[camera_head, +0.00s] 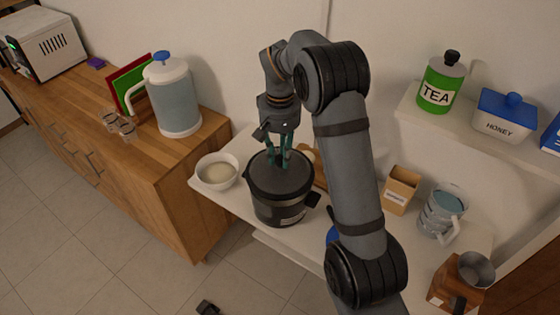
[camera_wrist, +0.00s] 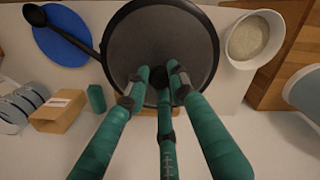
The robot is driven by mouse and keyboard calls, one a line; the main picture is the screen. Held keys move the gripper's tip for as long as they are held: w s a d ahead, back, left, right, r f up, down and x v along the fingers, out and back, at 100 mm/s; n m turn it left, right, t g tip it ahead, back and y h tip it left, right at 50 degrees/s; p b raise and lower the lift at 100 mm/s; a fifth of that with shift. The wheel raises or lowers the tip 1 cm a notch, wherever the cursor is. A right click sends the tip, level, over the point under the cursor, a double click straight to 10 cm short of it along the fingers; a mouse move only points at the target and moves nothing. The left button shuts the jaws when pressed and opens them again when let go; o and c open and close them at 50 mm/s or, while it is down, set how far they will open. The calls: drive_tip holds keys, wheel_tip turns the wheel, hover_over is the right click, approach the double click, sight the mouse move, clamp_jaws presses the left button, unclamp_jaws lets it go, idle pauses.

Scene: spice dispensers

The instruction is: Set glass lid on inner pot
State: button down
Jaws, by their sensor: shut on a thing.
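My gripper (camera_head: 281,160) has teal fingers pointing down at the top of the dark pot (camera_head: 277,210). A dark round lid (camera_head: 262,180) lies level over the pot's mouth. My gripper (camera_wrist: 160,77) is shut on the lid's small dark knob, mostly hidden between the fingertips. I cannot tell whether the lid touches the pot's rim all round or sits slightly above it. The inside of the pot is hidden.
A white bowl of pale grains (camera_head: 217,172) stands just left of the pot. A blue plate with a black ladle (camera_wrist: 62,35), a cardboard box (camera_head: 401,190) and a clear jug (camera_head: 442,212) stand to its other side. A wooden counter (camera_head: 150,160) is at the left.

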sight(280, 158)
drive_tip(key=shift+s+d+f+p, duration=0.15)
drive_tip(key=shift+f+p, duration=0.3)
drive_tip(key=shift+f, duration=1.5)
drive_tip(key=c, duration=1.5)
unclamp_jaws()
drive_tip(key=shift+r, duration=0.1)
wheel_tip(280, 158, up, 12)
drive_tip(key=shift+f, duration=0.1)
